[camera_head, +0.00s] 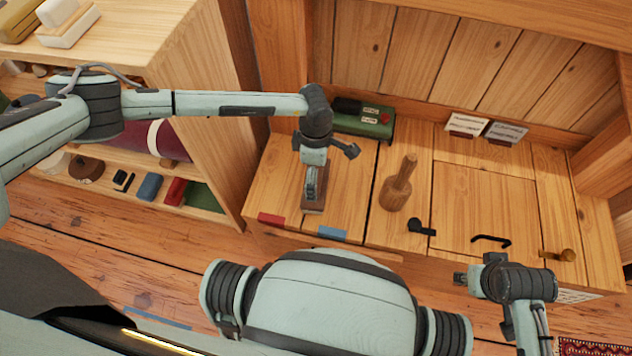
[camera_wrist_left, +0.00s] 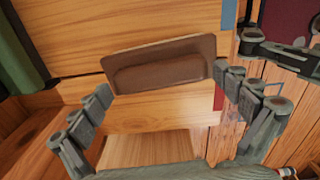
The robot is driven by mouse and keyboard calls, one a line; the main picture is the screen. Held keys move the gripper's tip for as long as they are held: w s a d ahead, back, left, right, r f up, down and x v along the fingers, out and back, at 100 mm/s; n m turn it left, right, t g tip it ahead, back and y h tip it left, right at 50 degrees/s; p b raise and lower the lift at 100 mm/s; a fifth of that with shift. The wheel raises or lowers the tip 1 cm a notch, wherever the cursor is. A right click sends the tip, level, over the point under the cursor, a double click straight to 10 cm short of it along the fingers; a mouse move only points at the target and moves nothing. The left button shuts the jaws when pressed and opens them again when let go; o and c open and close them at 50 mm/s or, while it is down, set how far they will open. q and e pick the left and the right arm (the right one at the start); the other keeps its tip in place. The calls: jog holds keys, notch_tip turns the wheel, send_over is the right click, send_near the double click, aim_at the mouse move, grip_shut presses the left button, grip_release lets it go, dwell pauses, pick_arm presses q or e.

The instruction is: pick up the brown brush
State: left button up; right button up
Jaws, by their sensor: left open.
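The brown brush (camera_wrist_left: 162,65) lies on the wooden bench top, a long dark-brown block with a lighter edge along its far side. In the head view the brush (camera_head: 313,201) shows partly below my left gripper (camera_head: 311,186), which hides much of it. In the left wrist view my left gripper (camera_wrist_left: 165,85) is open, with one finger toward each end of the brush; I cannot tell whether they touch it. My right gripper (camera_head: 467,279) is at the lower right, away from the brush, and its jaws are too small to read.
On the bench (camera_head: 470,190), a wooden mallet-like tool (camera_head: 399,186) stands right of the brush and a green box (camera_head: 363,122) behind it. A black hook (camera_head: 421,227), black handle (camera_head: 491,240) and brass knob (camera_head: 558,254) lie farther right. A shelf unit (camera_head: 205,90) rises at left.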

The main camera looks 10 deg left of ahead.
pick_arm(q)
jog(key=shift+c, duration=0.6)
jog(key=c, duration=1.2)
jog(key=shift+d+r, duration=0.1)
jog(key=shift+r, duration=0.4)
notch_tip(320, 180, up, 3)
jog(key=shift+w+f, duration=0.1)
jog(key=shift+f, duration=0.1)
jog(key=s+a+r, duration=0.2)
jog(key=a, duration=0.1)
jog(key=s+a+r, duration=0.2)
jog(key=a+r, duration=0.1)
jog(key=s+a+r, duration=0.2)
jog(key=a, duration=0.2)
jog(key=shift+a+r, duration=0.1)
jog(key=shift+r, duration=0.1)
